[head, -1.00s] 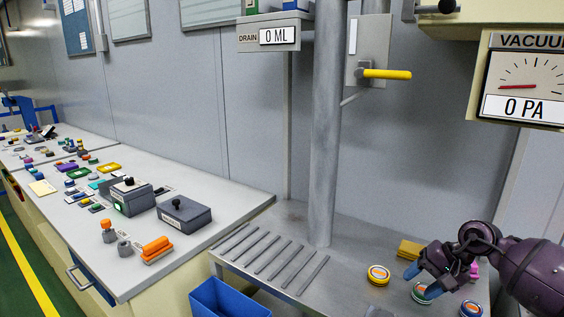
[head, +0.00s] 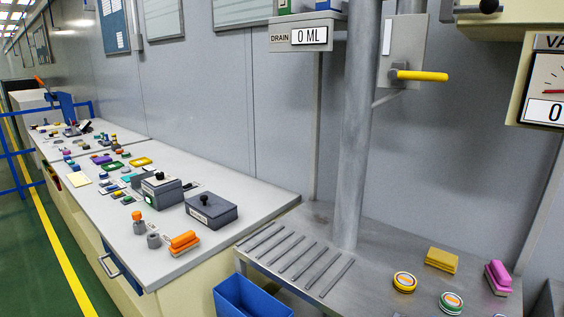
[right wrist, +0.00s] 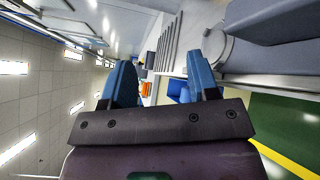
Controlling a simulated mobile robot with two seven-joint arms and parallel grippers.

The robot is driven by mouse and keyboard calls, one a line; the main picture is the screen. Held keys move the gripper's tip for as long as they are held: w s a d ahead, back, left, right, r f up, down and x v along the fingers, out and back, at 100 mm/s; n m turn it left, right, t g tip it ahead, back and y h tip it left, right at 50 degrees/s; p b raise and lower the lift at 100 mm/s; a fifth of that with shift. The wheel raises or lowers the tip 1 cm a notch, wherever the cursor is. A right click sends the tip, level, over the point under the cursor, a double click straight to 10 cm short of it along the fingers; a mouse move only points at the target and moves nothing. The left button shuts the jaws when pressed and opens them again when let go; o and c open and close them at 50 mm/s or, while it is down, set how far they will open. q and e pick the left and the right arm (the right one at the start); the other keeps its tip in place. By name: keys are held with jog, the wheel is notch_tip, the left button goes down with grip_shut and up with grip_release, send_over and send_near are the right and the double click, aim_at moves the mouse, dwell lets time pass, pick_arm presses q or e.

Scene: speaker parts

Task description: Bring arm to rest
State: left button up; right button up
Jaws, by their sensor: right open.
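My right gripper (right wrist: 163,88) shows in the right wrist view with its two blue fingers apart and nothing between them. It points out over the floor and benches, clear of any object. It is out of the head view. My left gripper is in neither current view. On the metal bench in the head view lie a yellow-rimmed round part (head: 404,282), a green-rimmed round part (head: 451,302), a yellow block (head: 441,260) and a pink-handled block (head: 498,278).
A white workbench (head: 230,236) with small coloured parts and grey boxes runs along the wall at left. A blue bin (head: 250,298) stands below the slatted metal bench (head: 340,277). A grey pipe (head: 357,150) and a yellow-handled valve (head: 420,76) stand behind it. Green floor is free at left.

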jog(key=s+a+f+m+g+h, duration=0.1)
jog(key=s+f+m+g, duration=0.35)
jog(key=s+m, duration=0.4)
jog(key=s+f+m+g, duration=0.3)
jog(key=s+m+g, duration=0.35)
jog(key=s, duration=0.35)
jog(key=s+a+f+m+g+h, duration=0.1)
jog(key=s+f+m+g, duration=0.3)
jog(key=s+m, duration=0.5)
jog(key=w+f+n+t+y, duration=0.1)
jog(key=w+f+t, duration=0.6)
jog(key=w+t, duration=0.1)
jog(key=shift+w+f, duration=0.15)
jog(key=shift+w, duration=0.15)
